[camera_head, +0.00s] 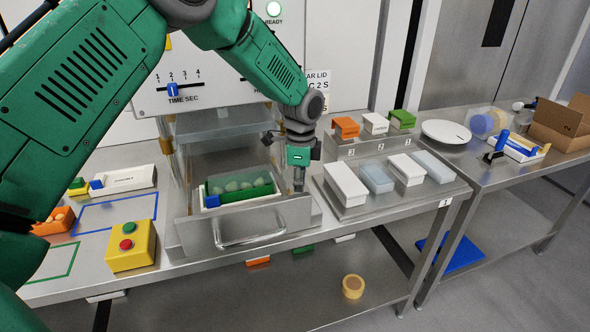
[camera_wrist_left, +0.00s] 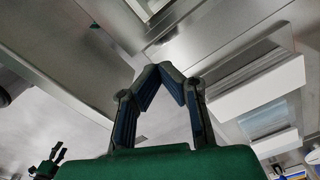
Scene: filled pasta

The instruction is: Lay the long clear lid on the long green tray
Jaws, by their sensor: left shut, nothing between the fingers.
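The long green tray (camera_head: 262,191) sits in the open metal drawer of the machine, with pale rounded pieces in it. A blue block (camera_head: 212,201) is at its left end. I cannot tell whether a clear lid covers it. Long bluish clear lids (camera_head: 376,178) (camera_head: 433,166) lie beside white ones in the rack to the right. My left gripper (camera_head: 299,187) points down at the drawer's right edge, between tray and rack. Its fingertips meet with nothing between them in the wrist view (camera_wrist_left: 172,75). A small dark gripper, seemingly my right (camera_wrist_left: 49,160), shows in the wrist view's lower left.
The drawer handle (camera_head: 250,236) juts out in front. A yellow button box (camera_head: 132,246) stands left of the drawer. Orange, white and green blocks (camera_head: 374,123) stand on a numbered shelf behind the rack. A second table at right holds a plate (camera_head: 446,132) and cardboard box (camera_head: 560,125).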

